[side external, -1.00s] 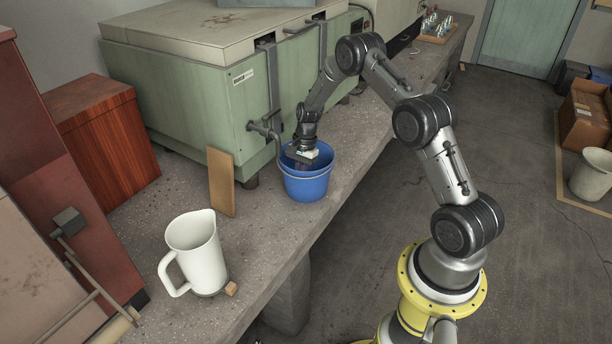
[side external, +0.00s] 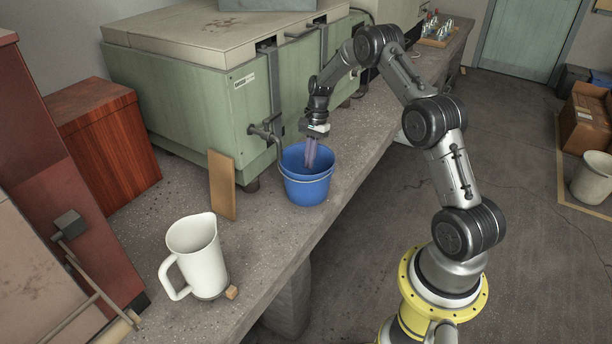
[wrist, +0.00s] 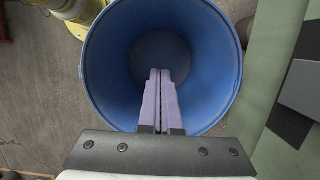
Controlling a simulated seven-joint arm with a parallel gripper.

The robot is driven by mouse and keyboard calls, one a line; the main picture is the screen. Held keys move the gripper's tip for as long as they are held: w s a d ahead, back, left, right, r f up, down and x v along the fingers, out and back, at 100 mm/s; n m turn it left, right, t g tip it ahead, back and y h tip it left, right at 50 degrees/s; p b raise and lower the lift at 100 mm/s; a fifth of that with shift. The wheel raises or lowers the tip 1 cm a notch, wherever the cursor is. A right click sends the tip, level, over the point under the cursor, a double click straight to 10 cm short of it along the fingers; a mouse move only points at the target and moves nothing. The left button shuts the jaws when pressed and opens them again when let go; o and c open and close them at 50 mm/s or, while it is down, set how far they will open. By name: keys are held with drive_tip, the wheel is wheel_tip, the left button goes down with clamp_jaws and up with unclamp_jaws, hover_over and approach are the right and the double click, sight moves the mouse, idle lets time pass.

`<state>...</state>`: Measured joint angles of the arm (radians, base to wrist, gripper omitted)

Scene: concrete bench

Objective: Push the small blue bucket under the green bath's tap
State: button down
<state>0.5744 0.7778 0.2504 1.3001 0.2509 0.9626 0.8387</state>
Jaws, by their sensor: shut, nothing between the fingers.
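The small blue bucket (side external: 306,190) stands upright on the bench beside the green bath (side external: 185,100). The bath's tap (side external: 264,132) sticks out from its front corner, close to the bucket's left rim; I cannot tell whether its outlet is over the opening. My gripper (side external: 310,165) points down at the bucket, its pale purple fingers shut and empty, with the tips at or just inside the mouth. In the wrist view the fingers (wrist: 160,74) lie together across the blue bucket's opening (wrist: 105,60), and the bucket looks empty.
A brown board (side external: 222,184) leans near the bath. A reddish wooden box (side external: 105,145) stands at left. The bench edge runs close to the bucket's right.

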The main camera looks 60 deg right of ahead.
drive_tip(key=a+v, duration=0.1)
drive_tip(key=v, duration=0.2)
approach(323, 165)
drive_tip(key=w+r, duration=0.1)
drive_tip(key=w, duration=0.2)
drive_tip(key=s+d+f, duration=0.2)
drive_tip(key=d+f, duration=0.1)
drive_tip(key=d, duration=0.3)
drive_tip(key=shift+y, duration=0.3)
drive_tip(key=x, duration=0.9)
drive_tip(key=shift+a+f, duration=0.3)
drive_tip(key=shift+a, duration=1.7)
drive_tip(key=shift+a, duration=0.1)
drive_tip(key=a, duration=1)
drive_tip(key=shift+a, duration=0.25)
